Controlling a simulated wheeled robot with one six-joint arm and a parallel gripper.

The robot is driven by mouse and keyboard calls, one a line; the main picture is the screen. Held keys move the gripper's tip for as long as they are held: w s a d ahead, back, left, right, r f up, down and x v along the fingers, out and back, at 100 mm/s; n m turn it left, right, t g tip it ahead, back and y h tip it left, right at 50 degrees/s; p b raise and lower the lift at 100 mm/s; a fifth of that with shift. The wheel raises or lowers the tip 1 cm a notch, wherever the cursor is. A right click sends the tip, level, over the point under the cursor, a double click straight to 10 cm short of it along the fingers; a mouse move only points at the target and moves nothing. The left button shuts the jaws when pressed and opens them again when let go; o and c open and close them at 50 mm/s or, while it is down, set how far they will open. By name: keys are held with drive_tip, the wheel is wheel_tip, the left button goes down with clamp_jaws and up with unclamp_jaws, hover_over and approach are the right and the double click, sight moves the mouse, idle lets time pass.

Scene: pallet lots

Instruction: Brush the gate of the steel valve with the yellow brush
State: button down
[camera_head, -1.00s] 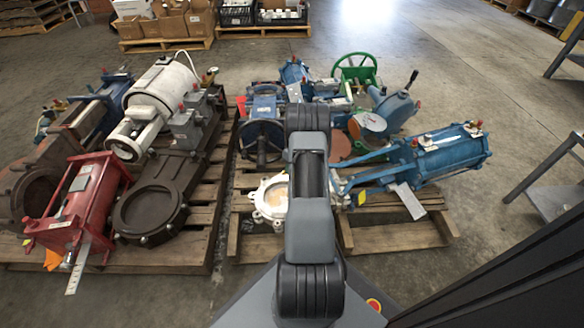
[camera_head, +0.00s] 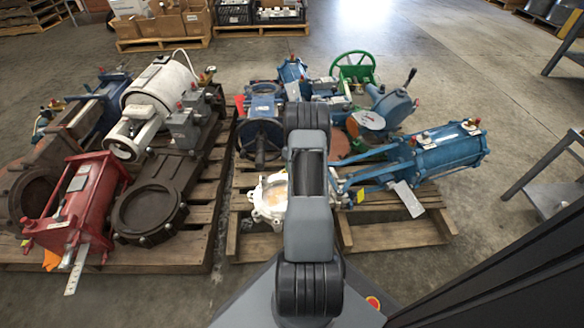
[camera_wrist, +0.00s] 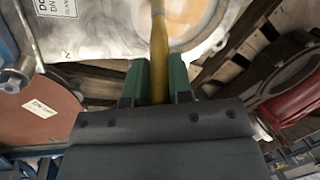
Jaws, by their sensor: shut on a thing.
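The steel valve (camera_head: 268,197) lies on the right-hand pallet, partly hidden behind my arm in the head view. Its pale metal body (camera_wrist: 95,35) fills the upper left of the wrist view. Its round tan gate (camera_wrist: 190,20) shows at the top of that view. My gripper (camera_wrist: 158,76) has green fingers closed on the handle of the yellow brush (camera_wrist: 159,45). The brush points up the picture, across the gate. Its bristle end is out of sight at the top edge, so contact cannot be told. The head view hides my gripper behind the arm.
A blue actuator valve (camera_head: 440,150) lies right of my arm. A blue valve with a handwheel (camera_head: 260,140) stands behind the steel valve. The left pallet (camera_head: 200,225) carries a red actuator (camera_head: 88,200) and a dark valve (camera_head: 150,212). Open floor lies beyond on the right.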

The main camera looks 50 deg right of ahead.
drive_tip(key=s+a, duration=0.1)
drive_tip(key=a, duration=0.1)
drive_tip(key=s+a+p, duration=0.1)
drive_tip(key=a, duration=0.1)
drive_tip(key=shift+s+f, duration=0.1)
drive_tip(key=shift+s, duration=0.05)
idle(4.2)
drive_tip(key=shift+p, duration=0.35)
